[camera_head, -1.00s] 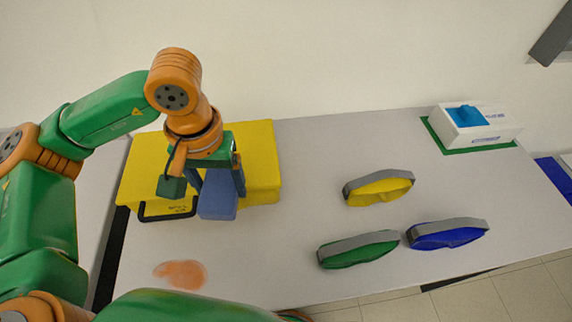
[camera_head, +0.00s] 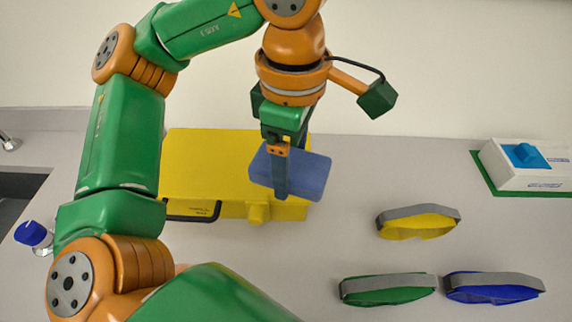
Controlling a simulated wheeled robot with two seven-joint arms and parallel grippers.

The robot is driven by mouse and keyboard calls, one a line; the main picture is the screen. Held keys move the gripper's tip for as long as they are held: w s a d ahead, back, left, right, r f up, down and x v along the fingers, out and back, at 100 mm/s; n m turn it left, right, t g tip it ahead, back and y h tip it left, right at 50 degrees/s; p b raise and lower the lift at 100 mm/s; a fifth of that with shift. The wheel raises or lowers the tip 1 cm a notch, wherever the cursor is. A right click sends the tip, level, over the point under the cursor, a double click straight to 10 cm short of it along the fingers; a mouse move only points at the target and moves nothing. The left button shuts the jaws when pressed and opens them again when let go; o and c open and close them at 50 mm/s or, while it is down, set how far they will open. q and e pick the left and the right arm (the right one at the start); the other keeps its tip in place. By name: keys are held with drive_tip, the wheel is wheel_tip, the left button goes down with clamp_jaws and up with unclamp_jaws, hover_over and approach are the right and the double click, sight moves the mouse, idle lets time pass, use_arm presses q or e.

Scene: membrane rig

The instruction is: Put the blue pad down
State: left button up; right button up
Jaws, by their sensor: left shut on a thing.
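The blue pad (camera_head: 310,175) is a flat blue block in my left gripper (camera_head: 280,190), whose fingers are shut on it. Pad and gripper show in front of the right part of the yellow case (camera_head: 190,165). The pad seems to be held up clear of the table, but its exact height is hard to tell. My right gripper is not in the view.
Goggles in yellow (camera_head: 417,228), green (camera_head: 388,297) and blue (camera_head: 495,294) lie on the right half of the grey table (camera_head: 330,240). A white box with a blue top (camera_head: 530,165) stands at the far right on a green mat (camera_head: 485,180). A blue-capped bottle (camera_head: 33,235) is at the left.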

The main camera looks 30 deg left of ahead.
use_arm(q)
drive_tip(key=n, duration=0.2)
drive_tip(key=s+r+n, duration=0.1)
drive_tip(key=n, duration=0.1)
drive_tip(key=s+r+n+b, duration=0.1)
drive_tip(key=n, duration=0.2)
drive_tip(key=shift+d+r, duration=0.1)
drive_tip(key=shift+r, duration=0.1)
drive_tip(key=shift+r+n, duration=0.15)
drive_tip(key=shift+n, duration=0.25)
drive_tip(key=w+a+f, duration=0.2)
drive_tip(key=w+f, duration=0.1)
drive_tip(key=w+a+f, duration=0.3)
drive_tip(key=w, duration=0.1)
drive_tip(key=w+a+f, duration=0.3)
drive_tip(key=shift+w+f, duration=0.25)
drive_tip(key=shift+w, duration=0.1)
wheel_tip(320, 180, down, 3)
drive_tip(key=shift+w+a+f+p, duration=0.1)
drive_tip(key=shift+w+f+p, duration=0.05)
drive_tip(key=shift+p, duration=0.6)
drive_tip(key=shift+f, duration=0.1)
